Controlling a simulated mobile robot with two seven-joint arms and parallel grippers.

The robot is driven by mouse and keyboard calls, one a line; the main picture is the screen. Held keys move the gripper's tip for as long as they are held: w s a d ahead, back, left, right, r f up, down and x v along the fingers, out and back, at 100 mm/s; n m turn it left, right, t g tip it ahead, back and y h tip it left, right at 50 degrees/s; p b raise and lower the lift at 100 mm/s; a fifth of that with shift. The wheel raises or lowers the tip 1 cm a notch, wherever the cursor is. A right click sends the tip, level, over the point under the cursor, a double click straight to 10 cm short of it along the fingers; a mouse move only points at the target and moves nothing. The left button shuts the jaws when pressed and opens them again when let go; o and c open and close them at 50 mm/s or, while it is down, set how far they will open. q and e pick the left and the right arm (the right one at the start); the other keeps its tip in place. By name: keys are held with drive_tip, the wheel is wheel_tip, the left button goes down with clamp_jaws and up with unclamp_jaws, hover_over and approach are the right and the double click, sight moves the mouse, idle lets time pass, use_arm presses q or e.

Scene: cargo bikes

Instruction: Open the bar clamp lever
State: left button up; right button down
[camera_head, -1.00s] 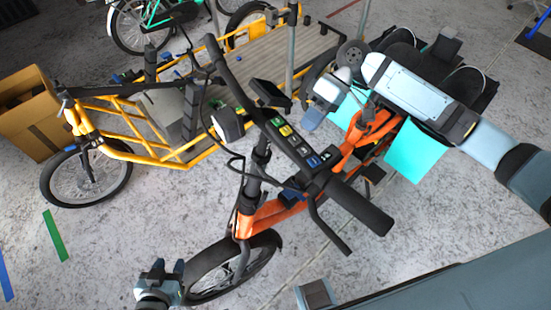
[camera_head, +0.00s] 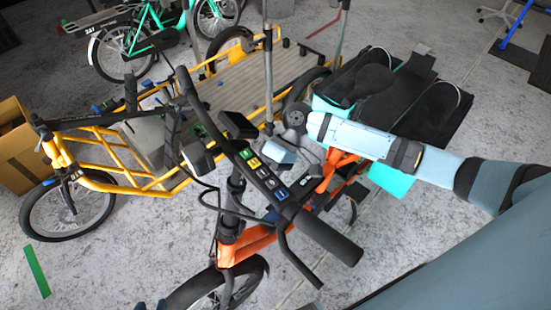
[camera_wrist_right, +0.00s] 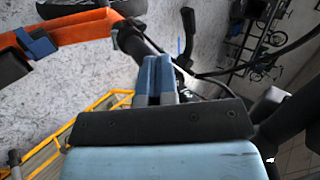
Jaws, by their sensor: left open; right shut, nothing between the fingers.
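The orange bike's black handlebar (camera_head: 328,233) crosses the middle of the head view, above its black upright stem (camera_head: 235,190). I cannot clearly pick out the bar clamp lever; the stem top is partly covered by the bar and its attachments. My right gripper (camera_head: 281,152) is just behind the bar, right of the small display (camera_head: 238,125). In the right wrist view its blue fingers (camera_wrist_right: 155,75) are together and empty, with dark bike parts close beyond them. My left gripper (camera_head: 151,306) is open at the bottom edge, left of the front wheel, mostly cut off.
A labelled button strip (camera_head: 262,175) lies along the bar, with a brake lever (camera_head: 300,262) below it. The orange frame (camera_head: 255,242) is beneath. A yellow cargo bike (camera_head: 125,160) stands at left, and a cardboard box (camera_head: 15,150) at the far left. Floor at lower left is mostly clear.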

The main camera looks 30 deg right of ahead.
drive_tip(key=shift+s+a+f+p, duration=0.2)
drive_tip(key=shift+s+a, duration=0.15)
drive_tip(key=shift+a, duration=0.4)
drive_tip(key=shift+s+a+f+p, duration=0.15)
drive_tip(key=shift+s+a, duration=0.25)
drive_tip(key=shift+a, duration=0.35)
drive_tip(key=shift+s+a+f+p, duration=0.1)
drive_tip(key=shift+s+a+p, duration=0.2)
drive_tip(key=shift+a, duration=0.45)
drive_tip(key=shift+r, duration=0.1)
